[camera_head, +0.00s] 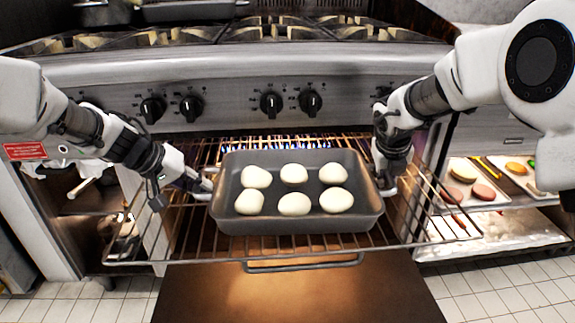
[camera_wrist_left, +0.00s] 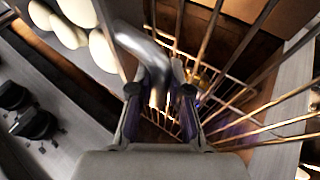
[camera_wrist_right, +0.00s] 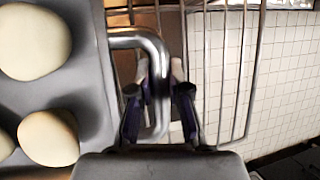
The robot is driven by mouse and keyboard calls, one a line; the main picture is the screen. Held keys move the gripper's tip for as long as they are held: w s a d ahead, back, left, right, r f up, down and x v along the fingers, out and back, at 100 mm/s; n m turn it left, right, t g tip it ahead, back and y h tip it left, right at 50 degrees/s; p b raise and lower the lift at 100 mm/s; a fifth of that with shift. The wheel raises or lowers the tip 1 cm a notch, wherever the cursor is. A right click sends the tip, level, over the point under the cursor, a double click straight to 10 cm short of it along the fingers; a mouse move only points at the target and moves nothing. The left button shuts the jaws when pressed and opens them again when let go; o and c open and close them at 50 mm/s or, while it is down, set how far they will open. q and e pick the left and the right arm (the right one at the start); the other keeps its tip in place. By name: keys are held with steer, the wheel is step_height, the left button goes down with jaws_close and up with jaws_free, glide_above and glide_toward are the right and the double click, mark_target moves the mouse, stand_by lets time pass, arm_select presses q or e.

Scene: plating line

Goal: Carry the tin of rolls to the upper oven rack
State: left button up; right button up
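The grey tin (camera_head: 300,225) holds several pale rolls (camera_head: 294,204) in two rows. It is level, over the pulled-out upper oven rack (camera_head: 420,238); I cannot tell whether its base touches the wires. My left gripper (camera_head: 203,187) is at the tin's left handle, and in the left wrist view its fingers (camera_wrist_left: 160,85) close around the metal handle (camera_wrist_left: 150,48). My right gripper (camera_head: 385,185) is at the right handle. In the right wrist view its fingers (camera_wrist_right: 160,80) sit on both sides of the handle bar (camera_wrist_right: 140,38).
The oven is open, with blue flames (camera_head: 290,143) behind the rack and the lowered door (camera_head: 300,295) below. Burner knobs (camera_head: 271,104) are just above. Shelves with trays of food (camera_head: 480,190) stand at the right.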

arm_select(q)
steer(key=o, duration=0.4)
arm_select(e)
steer(key=o, duration=0.4)
arm_select(q)
steer(key=shift+s+r, duration=0.1)
arm_select(e)
steer(key=shift+r, duration=0.1)
